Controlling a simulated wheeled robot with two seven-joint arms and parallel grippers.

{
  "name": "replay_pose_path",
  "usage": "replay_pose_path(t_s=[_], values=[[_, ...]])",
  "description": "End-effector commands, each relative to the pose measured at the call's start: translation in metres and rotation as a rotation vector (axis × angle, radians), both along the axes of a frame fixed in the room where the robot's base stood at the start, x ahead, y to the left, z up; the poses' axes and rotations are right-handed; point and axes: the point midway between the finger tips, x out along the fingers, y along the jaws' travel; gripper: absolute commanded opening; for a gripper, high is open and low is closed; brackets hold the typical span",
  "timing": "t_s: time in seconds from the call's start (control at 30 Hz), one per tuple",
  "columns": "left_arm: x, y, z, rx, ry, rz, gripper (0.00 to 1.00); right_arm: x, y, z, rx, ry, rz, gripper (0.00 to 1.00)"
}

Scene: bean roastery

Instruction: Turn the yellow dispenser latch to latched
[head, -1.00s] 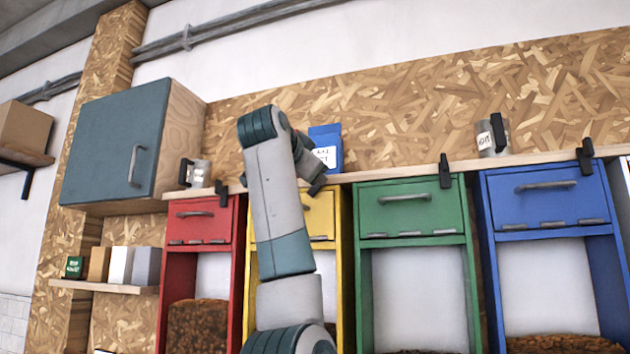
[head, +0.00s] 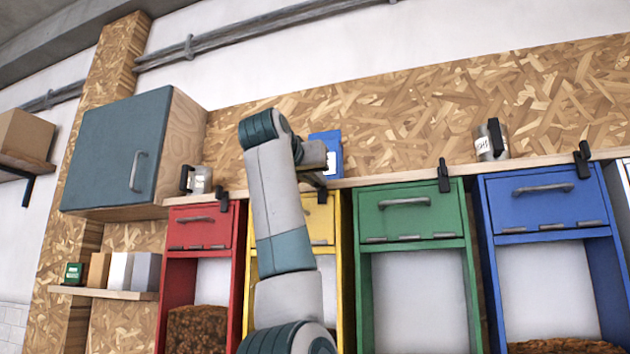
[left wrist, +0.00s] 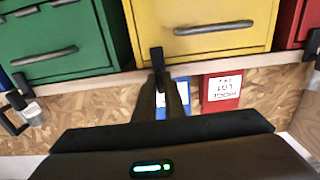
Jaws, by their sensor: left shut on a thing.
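The yellow dispenser (head: 318,222) stands between the red and green ones, mostly behind my left arm in the head view. Its front (left wrist: 200,20) fills the top middle of the left wrist view, which is upside down. The black latch (left wrist: 157,60) sits at the shelf edge by the yellow door and points nearly straight across that edge. My left gripper (left wrist: 160,97) is shut on the latch's outer end. In the head view, my left gripper (head: 316,182) is partly hidden by its own wrist. My right gripper is not in view.
Red (head: 198,228), green (head: 408,215) and blue (head: 550,200) dispensers stand alongside, each with a black latch. A blue bag (head: 328,145), a red bag (left wrist: 221,92) and mugs stand on the shelf above, close to my gripper. A teal cabinet (head: 115,150) hangs at left.

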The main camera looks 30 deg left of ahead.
Motion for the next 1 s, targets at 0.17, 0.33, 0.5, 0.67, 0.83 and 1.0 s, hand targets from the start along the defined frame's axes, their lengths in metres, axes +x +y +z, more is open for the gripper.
replay_pose_path(t_s=[0.17, 0.33, 0.5, 0.67, 0.83, 1.0], values=[[0.0020, -0.0005, -0.0040, -0.016, 0.006, -0.002, 0.00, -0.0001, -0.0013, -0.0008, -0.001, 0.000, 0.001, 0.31], [0.0020, -0.0005, -0.0040, -0.016, 0.006, -0.002, 0.00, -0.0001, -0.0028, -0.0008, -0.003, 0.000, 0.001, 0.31], [0.0019, -0.0004, -0.0037, -0.016, 0.005, -0.002, 0.26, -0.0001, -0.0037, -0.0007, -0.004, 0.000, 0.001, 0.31], [0.0011, -0.0003, -0.0022, -0.014, 0.003, -0.001, 0.28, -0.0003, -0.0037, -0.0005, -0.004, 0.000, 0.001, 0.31], [0.0002, -0.0003, -0.0014, -0.013, 0.000, -0.001, 0.28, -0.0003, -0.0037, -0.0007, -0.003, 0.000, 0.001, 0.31], [-0.0065, -0.0017, -0.0015, -0.013, -0.003, 0.000, 0.28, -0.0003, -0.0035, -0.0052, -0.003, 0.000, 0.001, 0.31]])
